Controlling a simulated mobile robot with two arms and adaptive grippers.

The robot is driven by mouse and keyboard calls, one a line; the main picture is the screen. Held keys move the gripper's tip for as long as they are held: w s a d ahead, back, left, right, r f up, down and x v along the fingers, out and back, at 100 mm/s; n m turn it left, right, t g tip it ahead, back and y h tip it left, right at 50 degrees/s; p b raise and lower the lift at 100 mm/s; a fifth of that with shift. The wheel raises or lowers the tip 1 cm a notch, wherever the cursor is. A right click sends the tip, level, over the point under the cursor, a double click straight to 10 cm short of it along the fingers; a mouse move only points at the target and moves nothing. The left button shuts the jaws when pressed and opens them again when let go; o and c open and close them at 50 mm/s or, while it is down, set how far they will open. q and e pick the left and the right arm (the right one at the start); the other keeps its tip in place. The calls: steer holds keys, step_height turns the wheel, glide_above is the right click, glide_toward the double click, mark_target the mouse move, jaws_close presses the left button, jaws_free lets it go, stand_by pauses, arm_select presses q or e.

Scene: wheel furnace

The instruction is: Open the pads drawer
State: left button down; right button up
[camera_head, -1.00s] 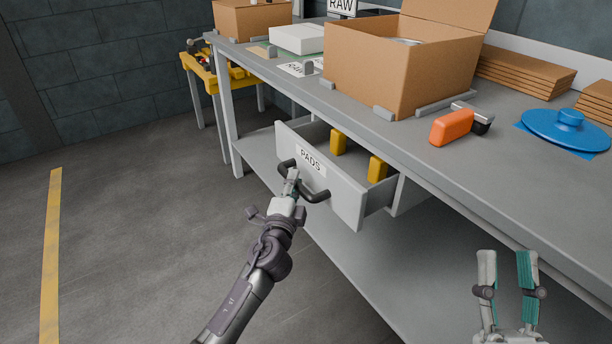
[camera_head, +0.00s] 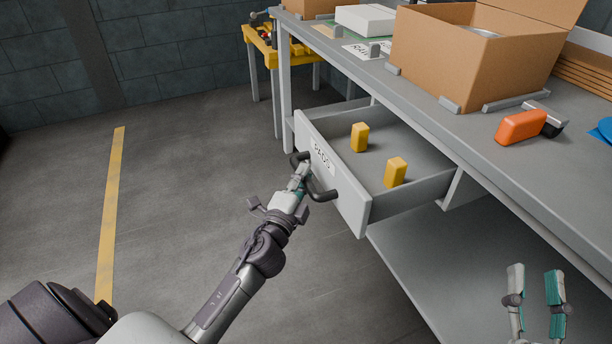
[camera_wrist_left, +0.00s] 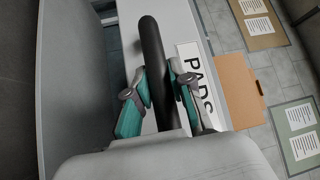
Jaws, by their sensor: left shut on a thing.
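The pads drawer (camera_head: 350,206) is a grey drawer under the bench, pulled well out. Its front carries a PADS label (camera_head: 322,158), which also shows in the left wrist view (camera_wrist_left: 197,80). Two yellow pads (camera_head: 360,137) (camera_head: 396,172) stand inside it. My left gripper (camera_head: 301,179) is shut on the drawer's black handle (camera_head: 322,194). In the left wrist view the handle bar (camera_wrist_left: 153,55) runs between its two fingers. My right gripper (camera_head: 536,290) is at the lower right, away from the drawer, with its fingers apart and nothing between them.
The bench top (camera_head: 440,120) holds an open cardboard box (camera_head: 450,62), an orange-handled tool (camera_head: 522,126) and a white box (camera_head: 365,19). A yellow stand (camera_head: 262,48) is behind at the left. The floor left of the drawer is clear, with a yellow line (camera_head: 112,210).

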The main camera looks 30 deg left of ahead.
arm_select(q)
steer(key=c, duration=1)
jaws_free()
steer(key=s, duration=0.4)
steer(key=s+d+f, duration=0.1)
steer(key=s, duration=0.6)
steer(key=shift+s+d+f, duration=0.25)
steer(key=shift+s+f, duration=0.1)
steer(key=shift+s, duration=0.05)
